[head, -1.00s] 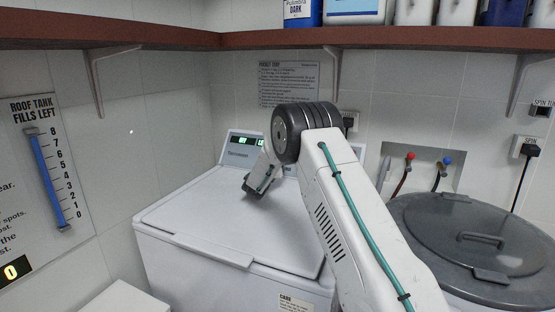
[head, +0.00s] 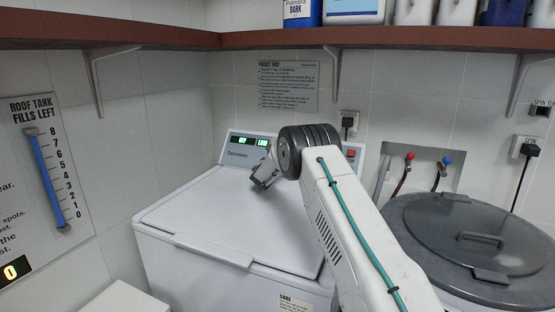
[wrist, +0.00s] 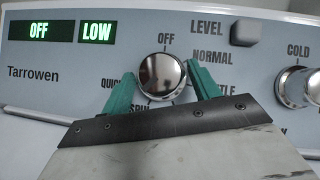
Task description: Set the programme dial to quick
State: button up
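The programme dial (wrist: 162,78) is a round chrome knob on the washer's pale panel in the wrist view. OFF is printed above it, NORMAL at its upper right, QUICK at its left; lower labels are partly covered by my gripper. My gripper (wrist: 160,72) has its two teal fingers apart, one on each side of the dial, close to its rim. I cannot tell whether either finger touches it. No pointer mark is clear on the knob. In the head view my gripper (head: 264,177) is at the washer panel (head: 240,150), and my arm hides the dial.
Green displays (wrist: 38,31) read OFF and LOW. A grey LEVEL button (wrist: 246,31) and another chrome knob (wrist: 297,87), near COLD, are to the right. The washer's white lid (head: 215,215) is shut below. A grey-lidded tub (head: 470,235) stands at right; a shelf (head: 190,38) runs above.

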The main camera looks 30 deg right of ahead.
jog(key=c, duration=0.6)
jog(key=m+g+h, duration=0.1)
jog(key=m, duration=0.1)
jog(key=m+g+h, duration=0.1)
jog(key=m, duration=0.2)
jog(key=shift+w+a+g, duration=0.2)
jog(key=shift+g, duration=0.2)
jog(key=shift+r+m+g+h, duration=0.1)
jog(key=shift+m+g+h, duration=0.65)
jog(key=shift+m, duration=0.95)
jog(key=shift+g, duration=0.35)
jog(key=o, duration=1)
jog(key=shift+a, duration=0.1)
